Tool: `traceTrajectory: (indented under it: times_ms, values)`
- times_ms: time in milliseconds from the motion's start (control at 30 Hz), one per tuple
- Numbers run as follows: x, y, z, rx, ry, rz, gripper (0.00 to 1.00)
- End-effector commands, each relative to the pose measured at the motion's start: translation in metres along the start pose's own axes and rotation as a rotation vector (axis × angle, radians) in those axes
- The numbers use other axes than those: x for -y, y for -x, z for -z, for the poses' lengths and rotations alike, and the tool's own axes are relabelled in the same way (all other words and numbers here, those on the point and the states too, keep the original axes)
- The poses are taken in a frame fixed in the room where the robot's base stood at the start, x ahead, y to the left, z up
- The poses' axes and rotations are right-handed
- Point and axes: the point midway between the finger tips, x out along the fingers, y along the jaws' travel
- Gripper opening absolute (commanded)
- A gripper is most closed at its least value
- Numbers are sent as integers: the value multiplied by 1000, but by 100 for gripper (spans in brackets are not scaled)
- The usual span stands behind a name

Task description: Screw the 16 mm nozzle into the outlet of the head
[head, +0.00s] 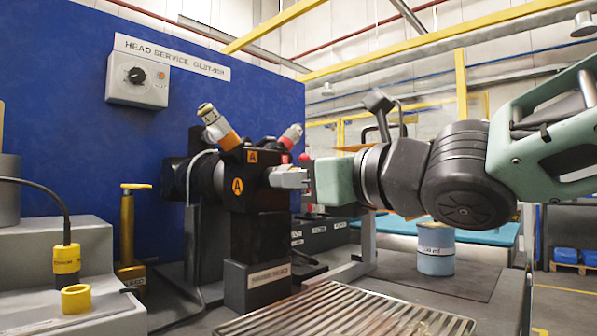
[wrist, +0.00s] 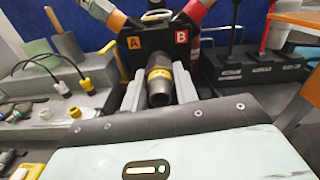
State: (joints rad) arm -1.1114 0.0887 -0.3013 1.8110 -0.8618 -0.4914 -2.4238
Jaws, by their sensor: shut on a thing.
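The black head (head: 262,198) stands on a dark pedestal, with an orange A label on its side. In the wrist view the head (wrist: 150,42) is straight ahead, with A and B labels. My gripper (head: 290,178) reaches in from the right, close against the head's face. In the wrist view its two pale fingers are shut on a dark nozzle (wrist: 158,93) with a yellow band, which points at the head. The band's size marking is not readable. The outlet is hidden behind the nozzle, and I cannot tell how far the nozzle sits in it.
Two angled fittings, one orange-banded (head: 218,125) and one red (head: 291,136), rise from the head's top. A slatted grate (head: 345,312) lies in front. A grey bench with a yellow-collared cable connector (head: 66,262) is left. A blue can (head: 436,250) stands right.

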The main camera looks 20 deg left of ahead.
Motion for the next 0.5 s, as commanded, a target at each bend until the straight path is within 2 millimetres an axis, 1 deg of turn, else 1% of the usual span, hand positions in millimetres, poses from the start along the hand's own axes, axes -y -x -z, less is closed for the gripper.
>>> traceTrajectory:
  times_ms: [100, 300, 400, 500]
  values:
    - [2, 0, -2, -2, -197, 3, 0]
    - [2, 0, -2, -2, -498, 3, 0]
    - [1, 0, -2, -1, -593, 2, 0]
    - [1, 0, 0, 0, -635, 2, 0]
